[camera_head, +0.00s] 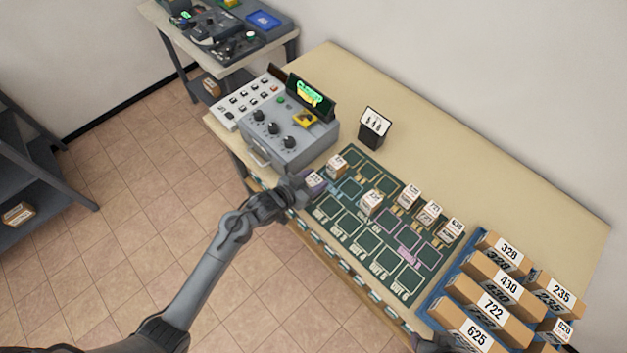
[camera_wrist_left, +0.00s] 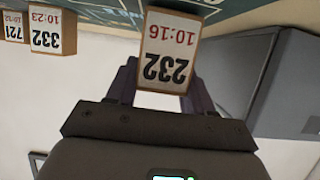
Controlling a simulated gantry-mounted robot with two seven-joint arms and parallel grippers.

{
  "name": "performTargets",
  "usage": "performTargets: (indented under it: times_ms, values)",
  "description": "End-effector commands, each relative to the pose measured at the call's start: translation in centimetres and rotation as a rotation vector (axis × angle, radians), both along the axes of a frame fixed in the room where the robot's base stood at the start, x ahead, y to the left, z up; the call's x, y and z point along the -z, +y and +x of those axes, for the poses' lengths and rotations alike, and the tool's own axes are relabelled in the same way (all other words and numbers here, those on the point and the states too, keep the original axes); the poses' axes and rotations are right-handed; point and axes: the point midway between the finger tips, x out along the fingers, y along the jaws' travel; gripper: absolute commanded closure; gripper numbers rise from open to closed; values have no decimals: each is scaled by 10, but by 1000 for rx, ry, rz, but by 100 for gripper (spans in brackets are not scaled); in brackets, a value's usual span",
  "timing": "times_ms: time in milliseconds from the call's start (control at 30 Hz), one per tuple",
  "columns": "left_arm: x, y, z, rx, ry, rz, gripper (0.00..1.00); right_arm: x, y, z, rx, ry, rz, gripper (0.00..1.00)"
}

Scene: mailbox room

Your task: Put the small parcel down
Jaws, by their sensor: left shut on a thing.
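The small parcel (camera_wrist_left: 168,55) is a small box with a white label reading 232 and 10:16. My left gripper (camera_wrist_left: 160,85) is shut on it, with a dark finger on each side. In the head view the parcel (camera_head: 316,182) and the left gripper (camera_head: 303,187) are at the near left corner of the green sorting mat (camera_head: 341,226), beside the grey machine. I cannot tell whether the parcel touches the mat. A dark part of my right arm shows at the bottom edge of the head view; its jaws cannot be made out.
Several small parcels stand on the mat, one (camera_head: 337,166) close beyond the held one and another (camera_head: 372,202) near the middle. The grey machine (camera_head: 290,135) with knobs stands left. A black sign holder (camera_head: 375,127) stands behind. Numbered boxes (camera_head: 492,306) fill the right end.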

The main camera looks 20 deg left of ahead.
Motion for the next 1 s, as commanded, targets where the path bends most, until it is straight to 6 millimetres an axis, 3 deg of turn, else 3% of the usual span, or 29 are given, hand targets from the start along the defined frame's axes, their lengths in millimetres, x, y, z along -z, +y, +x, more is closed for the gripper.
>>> performTargets:
  times_ms: [400, 433, 600, 1000]
  values:
    - [6, 0, 0, 1, -2, 1, 82, 2, -2, 0, -4, 1, -7, 57]
    - [6, 0, 0, 1, -1, 2, 47, 2, -2, 0, -5, 1, -8, 57]
    - [5, 0, 0, 1, -2, 1, 23, 2, -3, 0, -7, 0, -12, 57]
    - [1, 2, -2, 0, -2, 2, 23, 0, -2, 0, -5, 1, -8, 57]
